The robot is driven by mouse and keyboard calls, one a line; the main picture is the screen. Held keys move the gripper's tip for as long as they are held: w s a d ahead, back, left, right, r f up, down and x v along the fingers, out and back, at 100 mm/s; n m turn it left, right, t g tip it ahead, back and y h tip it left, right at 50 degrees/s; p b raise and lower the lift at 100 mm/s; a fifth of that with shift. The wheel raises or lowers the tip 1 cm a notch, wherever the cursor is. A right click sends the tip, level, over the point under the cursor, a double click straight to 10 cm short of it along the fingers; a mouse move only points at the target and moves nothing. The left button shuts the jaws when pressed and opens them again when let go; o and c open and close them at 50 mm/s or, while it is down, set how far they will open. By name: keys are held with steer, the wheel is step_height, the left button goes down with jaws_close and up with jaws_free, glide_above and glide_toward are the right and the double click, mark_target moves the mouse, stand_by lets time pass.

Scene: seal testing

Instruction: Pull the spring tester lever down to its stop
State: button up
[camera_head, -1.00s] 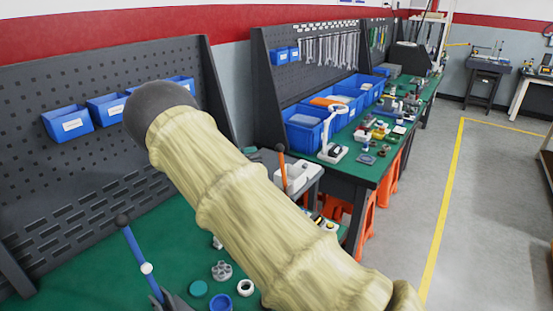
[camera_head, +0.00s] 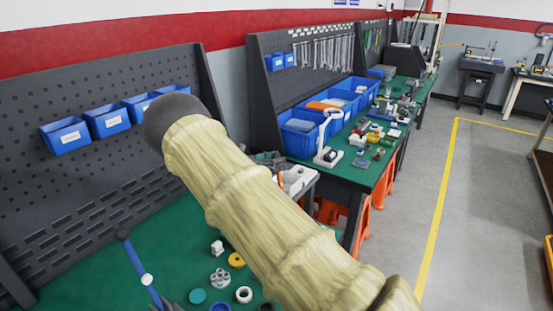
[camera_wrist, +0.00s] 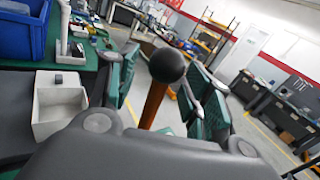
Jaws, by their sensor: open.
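A lever with an orange shaft and a black ball knob (camera_wrist: 166,66) stands between the fingers of my gripper (camera_wrist: 164,88) in the wrist view. The green-padded fingers are open, one on each side, with visible gaps to the lever. The knob is up and the lever's base is hidden behind my gripper's body. In the head view my own arm hides this lever and my gripper. A second lever with a blue shaft (camera_head: 153,292) and dark knob stands at the lower left there.
Small parts lie on the green bench, including a yellow ring (camera_head: 236,260) and a grey lobed part (camera_head: 220,278). An open white box (camera_wrist: 58,108) and a blue bin (camera_wrist: 22,38) are left in the wrist view. Clear floor (camera_head: 490,190) lies to the right.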

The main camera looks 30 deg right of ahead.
steer(key=shift+d, duration=0.3)
jaws_close()
steer(key=shift+f+b, duration=0.15)
steer(key=shift+b, duration=0.15)
steer(key=shift+s, duration=0.1)
